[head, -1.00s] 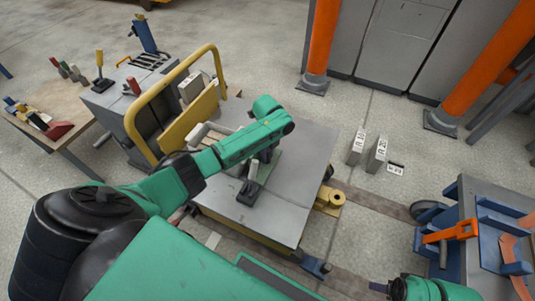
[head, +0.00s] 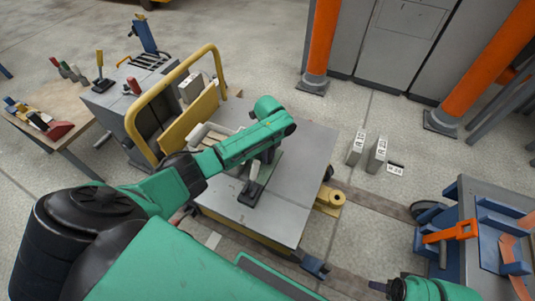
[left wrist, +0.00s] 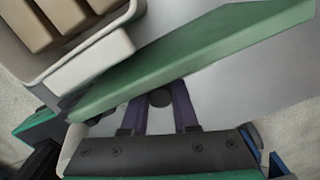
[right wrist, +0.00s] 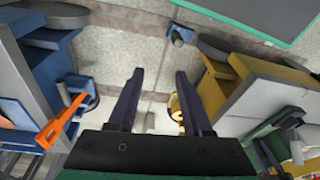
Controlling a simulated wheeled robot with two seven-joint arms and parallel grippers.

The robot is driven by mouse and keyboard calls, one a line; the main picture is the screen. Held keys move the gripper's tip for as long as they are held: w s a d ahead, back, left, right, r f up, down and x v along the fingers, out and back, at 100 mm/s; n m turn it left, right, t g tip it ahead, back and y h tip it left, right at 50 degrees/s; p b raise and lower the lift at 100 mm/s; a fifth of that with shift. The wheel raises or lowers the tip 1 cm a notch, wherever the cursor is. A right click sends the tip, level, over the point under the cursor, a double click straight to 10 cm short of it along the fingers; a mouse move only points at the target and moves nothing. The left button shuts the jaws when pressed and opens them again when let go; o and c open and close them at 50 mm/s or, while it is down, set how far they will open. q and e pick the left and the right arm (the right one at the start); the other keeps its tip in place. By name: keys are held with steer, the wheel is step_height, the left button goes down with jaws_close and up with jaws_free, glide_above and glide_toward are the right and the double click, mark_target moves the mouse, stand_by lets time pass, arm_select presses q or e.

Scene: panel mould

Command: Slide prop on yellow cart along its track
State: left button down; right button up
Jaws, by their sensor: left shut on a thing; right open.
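The yellow cart has a grey deck (head: 305,185) and a yellow push handle (head: 213,62). I cannot tell clearly which part is the prop. My left gripper (left wrist: 160,100) is shut on a dark round-ended piece, apparently the prop, close beside the green bar (left wrist: 190,60). In the head view, my left arm partly hides it. My right gripper (right wrist: 157,78) is open and empty, in front of the carts.
A pale tray (left wrist: 95,60) of tan blocks sits on the deck beside the green bar. A blue-and-grey cart (head: 465,190) with an orange clamp (head: 452,232) stands right. Grey labelled blocks (head: 376,154) stand on the floor behind. Orange posts (head: 321,45) rise at the back.

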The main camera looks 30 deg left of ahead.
arm_select(q)
steer(key=d+p, duration=0.1)
steer(key=d, duration=0.6)
steer(key=shift+w+r+p, duration=0.1)
steer(key=shift+w+p, duration=0.05)
steer(key=shift+p, duration=0.2)
steer(key=d, duration=0.7)
steer(key=shift+w+d, duration=0.25)
steer(key=shift+d, duration=0.35)
arm_select(e)
steer(key=f, duration=0.4)
steer(key=shift+w+d+f, duration=0.15)
steer(key=shift+w+f, duration=0.2)
arm_select(q)
steer(key=c, duration=1)
jaws_free()
steer(key=shift+o, duration=0.2)
